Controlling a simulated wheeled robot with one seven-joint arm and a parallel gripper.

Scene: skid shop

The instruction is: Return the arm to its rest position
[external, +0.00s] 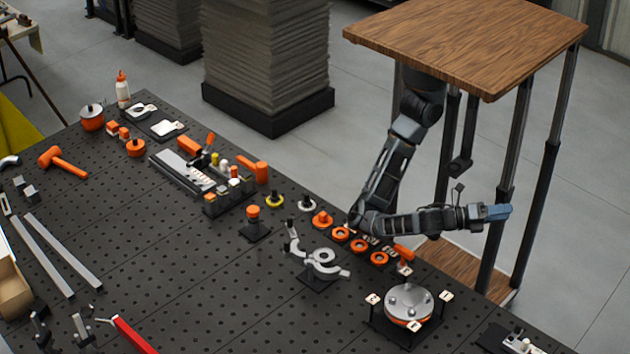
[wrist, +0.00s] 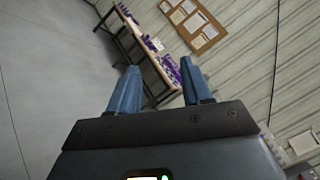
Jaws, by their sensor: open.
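My gripper (external: 497,212) is at the end of my arm (external: 400,150), in the right half of the external view. The arm hangs from under a wooden top, bends at the elbow near the bench edge, and its forearm points right. The gripper is beyond the bench edge, in front of the dark posts, and looks apart from everything. In the wrist view my gripper (wrist: 155,90) shows two blue fingers spread apart with nothing between them but the distant room.
The black perforated bench (external: 150,260) holds orange rings, a silver flanged disc (external: 408,301), a curved metal bracket (external: 320,258) and an orange mallet (external: 62,162). A stack of grey sheets (external: 265,60) stands behind. The wrist view shows a far table (wrist: 150,55) and a notice board (wrist: 195,22).

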